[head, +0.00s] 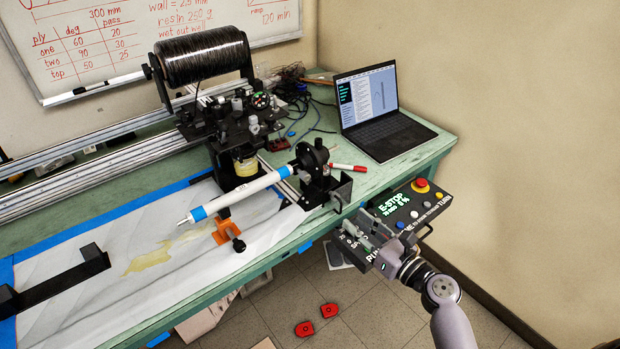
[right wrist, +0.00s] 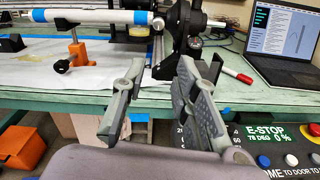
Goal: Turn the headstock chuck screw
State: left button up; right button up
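The headstock (head: 318,170) is a black bracket with a round chuck at the right end of a white tube (head: 240,192) with blue tape bands. In the right wrist view the headstock (right wrist: 190,28) stands beyond the fingers, and the white tube (right wrist: 100,17) runs into it from the left. I cannot make out the chuck screw itself. My right gripper (head: 358,232) is in front of the table edge, below and right of the headstock and apart from it. In the right wrist view its fingers (right wrist: 160,75) are spread, with nothing between them. My left gripper is not in view.
A control box with an E-STOP display (head: 400,208) is beside my right gripper. A laptop (head: 378,115) and a red marker (head: 348,167) lie on the green table (head: 420,157). A black fiber spool (head: 203,57) stands behind the tube. An orange clamp (head: 226,232) is below the tube.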

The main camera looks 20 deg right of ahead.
jog(key=p, duration=0.1)
send_near(308, 178)
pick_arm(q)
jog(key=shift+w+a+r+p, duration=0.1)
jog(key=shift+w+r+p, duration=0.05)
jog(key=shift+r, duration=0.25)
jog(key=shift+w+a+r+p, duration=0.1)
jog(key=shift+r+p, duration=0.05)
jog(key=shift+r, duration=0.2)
pick_arm(e)
jog(key=x, duration=0.8)
jog(key=shift+w+a, duration=0.2)
jog(key=shift+w, duration=0.15)
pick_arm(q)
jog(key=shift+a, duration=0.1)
pick_arm(e)
grip_shut()
